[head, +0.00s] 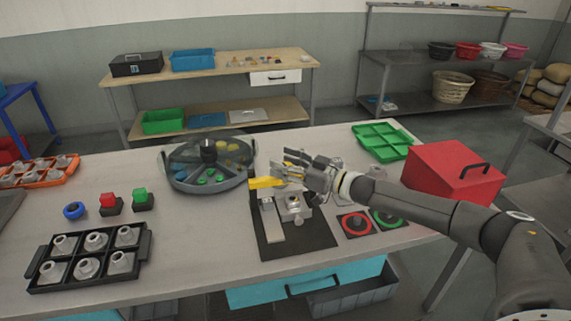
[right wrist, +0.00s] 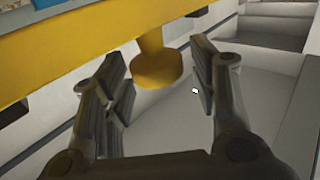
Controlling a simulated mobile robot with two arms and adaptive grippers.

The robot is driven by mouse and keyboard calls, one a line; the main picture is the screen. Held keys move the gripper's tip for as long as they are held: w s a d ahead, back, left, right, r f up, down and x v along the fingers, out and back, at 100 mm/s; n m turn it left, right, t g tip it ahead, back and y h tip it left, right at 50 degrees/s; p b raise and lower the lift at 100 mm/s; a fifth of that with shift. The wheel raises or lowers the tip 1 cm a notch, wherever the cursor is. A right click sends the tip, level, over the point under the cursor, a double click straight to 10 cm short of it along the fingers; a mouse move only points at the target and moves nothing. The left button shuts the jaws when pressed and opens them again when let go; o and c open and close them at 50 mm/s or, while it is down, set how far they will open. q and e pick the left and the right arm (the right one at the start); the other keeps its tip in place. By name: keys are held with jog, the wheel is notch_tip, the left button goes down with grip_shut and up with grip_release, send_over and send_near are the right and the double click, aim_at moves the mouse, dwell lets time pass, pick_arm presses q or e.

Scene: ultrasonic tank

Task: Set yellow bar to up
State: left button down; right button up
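The yellow bar (head: 265,183) is on a small metal device (head: 293,207) on a dark base plate (head: 270,247) at the middle of the table. In the head view the bar lies roughly level. In the right wrist view the yellow bar (right wrist: 75,65) crosses the upper left, and a yellow knob (right wrist: 157,68) hangs from it. My right gripper (head: 283,171) is at the bar's right end, coming from the right. In the right wrist view its fingers stand apart on either side of the knob, with gaps showing. My left gripper is not in view.
A red box (head: 452,172) stands close to my right arm. A round divided tray with a clear cover (head: 208,165) is left of the device. Red (head: 356,224) and green (head: 388,218) ringed pads lie to its right. A black rack (head: 90,257) holds several metal parts.

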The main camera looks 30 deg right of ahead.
jog(key=shift+f, duration=0.15)
jog(key=shift+d, duration=0.1)
jog(key=v, duration=1.2)
jog(key=shift+f, duration=0.1)
dwell(0.4)
